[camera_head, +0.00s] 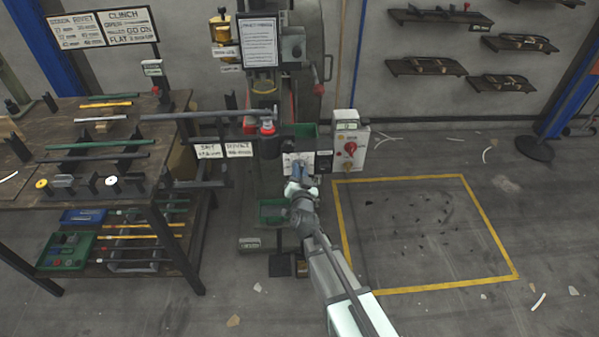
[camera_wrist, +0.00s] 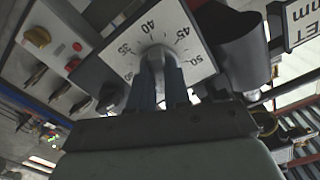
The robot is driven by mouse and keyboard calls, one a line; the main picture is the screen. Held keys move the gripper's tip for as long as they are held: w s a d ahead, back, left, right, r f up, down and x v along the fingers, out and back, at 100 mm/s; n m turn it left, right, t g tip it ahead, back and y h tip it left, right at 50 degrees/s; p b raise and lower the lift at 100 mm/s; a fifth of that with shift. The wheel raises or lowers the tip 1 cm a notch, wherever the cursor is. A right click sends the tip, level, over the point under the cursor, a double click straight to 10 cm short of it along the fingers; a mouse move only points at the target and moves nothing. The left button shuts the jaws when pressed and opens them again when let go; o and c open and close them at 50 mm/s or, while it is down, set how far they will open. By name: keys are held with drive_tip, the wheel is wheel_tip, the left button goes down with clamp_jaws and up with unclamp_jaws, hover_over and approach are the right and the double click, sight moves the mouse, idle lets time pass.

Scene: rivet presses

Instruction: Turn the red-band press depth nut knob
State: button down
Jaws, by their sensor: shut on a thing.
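The press (camera_head: 263,90) stands at the back centre in the head view, behind my gripper. A pale dial plate (camera_wrist: 190,25) with numbers from 35 to 50 fills the upper middle of the wrist view; the plate also shows small on the press front (camera_head: 293,160). A light grey rounded knob (camera_wrist: 158,51) sticks out from the plate. My gripper (camera_wrist: 160,75) is shut on this knob, with a blue-grey finger on either side. In the head view my gripper (camera_head: 299,180) reaches the plate from the front. The fingers hide part of the knob, and I cannot make out a pointer.
A control box (camera_head: 350,140) with a red knob is right of the plate. A workbench (camera_head: 90,185) with bars and tools stands left, and a long bar (camera_head: 200,115) reaches towards the press. A yellow-outlined floor area (camera_head: 425,230) to the right is open, with small scraps.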

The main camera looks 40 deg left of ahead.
drive_tip(key=shift+m, duration=4.8)
drive_tip(key=c, duration=1.1)
unclamp_jaws()
drive_tip(key=shift+d, duration=0.1)
